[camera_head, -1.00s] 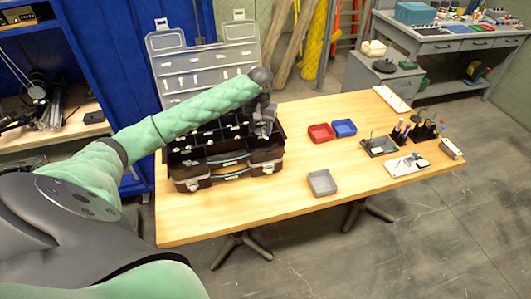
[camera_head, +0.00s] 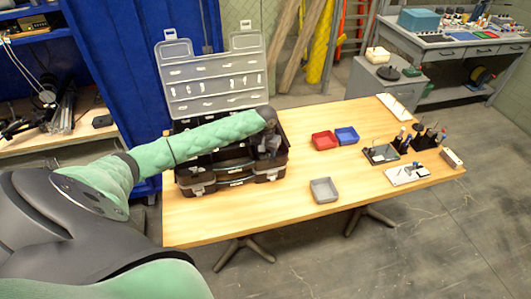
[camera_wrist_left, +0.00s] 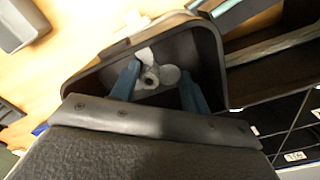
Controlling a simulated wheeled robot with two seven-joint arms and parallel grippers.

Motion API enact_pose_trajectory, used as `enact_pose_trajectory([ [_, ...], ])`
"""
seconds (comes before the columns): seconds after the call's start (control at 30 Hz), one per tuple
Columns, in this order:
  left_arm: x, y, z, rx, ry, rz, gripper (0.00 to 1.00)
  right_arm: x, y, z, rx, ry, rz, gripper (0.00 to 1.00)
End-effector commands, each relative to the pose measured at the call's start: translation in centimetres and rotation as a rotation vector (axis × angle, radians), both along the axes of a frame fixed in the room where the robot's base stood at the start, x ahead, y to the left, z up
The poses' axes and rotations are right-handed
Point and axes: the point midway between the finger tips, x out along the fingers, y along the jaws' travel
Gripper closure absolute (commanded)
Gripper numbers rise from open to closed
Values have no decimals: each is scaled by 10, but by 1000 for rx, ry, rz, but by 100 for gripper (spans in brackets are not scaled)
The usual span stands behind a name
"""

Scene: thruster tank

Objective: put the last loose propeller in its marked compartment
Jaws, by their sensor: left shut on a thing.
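A pale grey propeller (camera_wrist_left: 152,76) shows in the left wrist view between the two blue fingers of my left gripper (camera_wrist_left: 158,88). The gripper is shut on it, and a dark compartment wall surrounds them; whether the propeller touches the floor cannot be told. In the head view my left gripper (camera_head: 269,146) points down into the right end of the black case (camera_head: 231,180), and the propeller is too small to make out. The case's clear lid (camera_head: 212,82) stands open behind it. My right gripper is not in view.
A red bin (camera_head: 324,141), a blue bin (camera_head: 346,136) and a grey bin (camera_head: 324,190) stand on the wooden table (camera_head: 230,226) right of the case. Small tools and stands (camera_head: 418,140) sit at the right. Table between the case and grey bin is clear.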

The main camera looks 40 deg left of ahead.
Motion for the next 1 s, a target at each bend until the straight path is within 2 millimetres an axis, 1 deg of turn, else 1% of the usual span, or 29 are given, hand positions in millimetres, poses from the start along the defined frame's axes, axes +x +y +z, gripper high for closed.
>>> enact_pose_trajectory([
  [0.33, 0, 0, -2, -1, 0, 0, 76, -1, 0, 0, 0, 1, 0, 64],
  [0.37, 0, 0, -2, -1, 0, 0, 48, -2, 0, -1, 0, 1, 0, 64],
  [0.4, 0, 0, -2, -1, 0, 0, 44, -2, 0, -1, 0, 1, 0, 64],
  [0.67, 0, 0, -2, -1, 0, 0, 44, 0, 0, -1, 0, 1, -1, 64],
  [0.77, 1, 0, 1, 0, -1, 0, 44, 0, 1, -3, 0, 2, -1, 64],
  [0.83, 1, 0, 7, 0, -3, 0, 44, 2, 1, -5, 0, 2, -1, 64],
  [0.87, 1, 0, 10, 0, -3, -1, 44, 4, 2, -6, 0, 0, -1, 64],
  [1.0, 1, 0, 34, 0, -4, -1, 44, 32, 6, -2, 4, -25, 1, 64],
])
